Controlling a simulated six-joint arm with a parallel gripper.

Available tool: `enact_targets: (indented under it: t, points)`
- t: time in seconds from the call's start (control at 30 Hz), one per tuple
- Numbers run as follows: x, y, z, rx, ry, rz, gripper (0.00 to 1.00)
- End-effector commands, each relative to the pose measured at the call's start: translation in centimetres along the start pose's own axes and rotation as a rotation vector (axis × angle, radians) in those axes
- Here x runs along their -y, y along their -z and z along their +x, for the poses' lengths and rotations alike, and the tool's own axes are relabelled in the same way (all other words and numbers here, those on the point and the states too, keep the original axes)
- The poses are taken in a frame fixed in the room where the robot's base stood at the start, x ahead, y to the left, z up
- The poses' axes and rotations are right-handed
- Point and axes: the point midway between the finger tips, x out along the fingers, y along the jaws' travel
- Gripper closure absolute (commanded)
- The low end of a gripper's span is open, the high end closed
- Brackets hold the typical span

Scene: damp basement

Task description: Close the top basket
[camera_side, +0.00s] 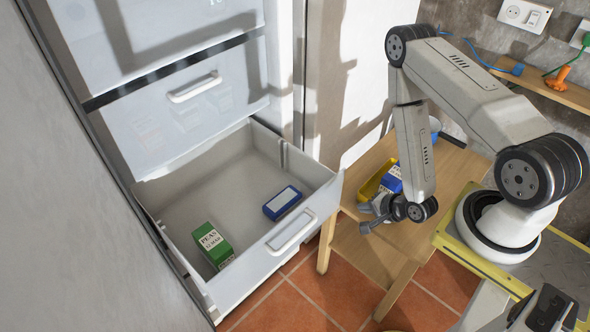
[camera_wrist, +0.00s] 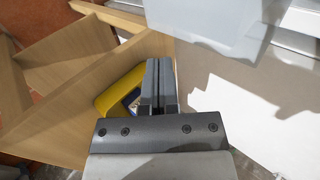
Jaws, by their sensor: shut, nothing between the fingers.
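An open pale grey freezer basket (camera_side: 322,190) is pulled out below two shut fronts, the lower with a handle (camera_side: 195,87). Its own front handle (camera_side: 292,233) faces the room. Inside lie a green-and-white box marked as peas (camera_side: 213,245) and a blue box with a white label (camera_side: 282,203). My gripper (camera_side: 368,216) is just right of the basket's front, beside the wooden table and apart from the handle. In the wrist view my gripper (camera_wrist: 159,84) shows its fingers together, with nothing between them.
A small wooden table (camera_side: 399,246) stands right of the basket, with a yellow tray (camera_side: 375,181) holding a blue item (camera_side: 391,180). The yellow tray (camera_wrist: 117,92) also shows beside my fingers in the wrist view. Tiled floor (camera_side: 300,295) lies in front of the basket.

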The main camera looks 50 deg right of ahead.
Motion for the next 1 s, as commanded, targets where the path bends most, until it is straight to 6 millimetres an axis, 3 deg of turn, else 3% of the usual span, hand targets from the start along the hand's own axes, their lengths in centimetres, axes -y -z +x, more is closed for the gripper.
enact_targets:
  t: [0.33, 0.5, 1.0]
  points:
    - [0.0, 0.0, 4.6, 0.001, 0.001, -0.002, 1.00]
    - [1.5, 0.0, 6.1, 0.001, 0.002, -0.002, 1.00]
    - [2.7, 0.0, 7.5, -0.001, -0.001, 0.000, 1.00]
